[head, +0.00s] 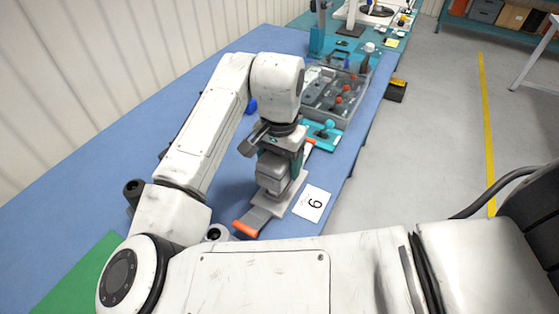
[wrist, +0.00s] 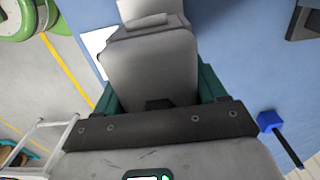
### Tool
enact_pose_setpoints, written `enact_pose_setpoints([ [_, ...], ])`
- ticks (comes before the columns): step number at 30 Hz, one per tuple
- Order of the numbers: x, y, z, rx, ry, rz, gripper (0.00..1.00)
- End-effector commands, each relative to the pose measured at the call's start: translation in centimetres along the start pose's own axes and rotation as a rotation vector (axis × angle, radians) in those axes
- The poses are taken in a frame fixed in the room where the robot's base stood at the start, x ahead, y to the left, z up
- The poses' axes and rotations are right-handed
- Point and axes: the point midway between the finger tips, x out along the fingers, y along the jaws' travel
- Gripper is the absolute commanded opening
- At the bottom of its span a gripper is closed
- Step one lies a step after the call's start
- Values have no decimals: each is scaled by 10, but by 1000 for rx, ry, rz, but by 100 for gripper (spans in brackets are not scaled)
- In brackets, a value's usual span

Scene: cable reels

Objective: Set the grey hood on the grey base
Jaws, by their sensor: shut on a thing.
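The grey hood (head: 272,176), a blocky rounded grey piece, is held between the green fingers of my gripper (head: 284,158), pointing down. In the wrist view the hood (wrist: 150,68) fills the space between the fingers (wrist: 160,95). A light grey plate, which looks like the grey base (head: 287,196), lies on the blue table just under the hood. Its middle is hidden by the hood and gripper. A pale edge shows beyond the hood in the wrist view. I cannot tell whether hood and base touch.
A dark grey strap with an orange end (head: 247,228) lies by the base. A white numbered card (head: 311,203) is to the right. The table's right edge is close.

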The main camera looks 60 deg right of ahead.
Motion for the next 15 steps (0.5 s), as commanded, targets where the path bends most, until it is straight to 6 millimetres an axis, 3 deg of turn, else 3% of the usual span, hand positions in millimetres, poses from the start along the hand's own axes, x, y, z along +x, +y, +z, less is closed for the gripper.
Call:
enact_pose_setpoints([
  [15, 20, 0, 0, -1, 0, 0, 31],
])
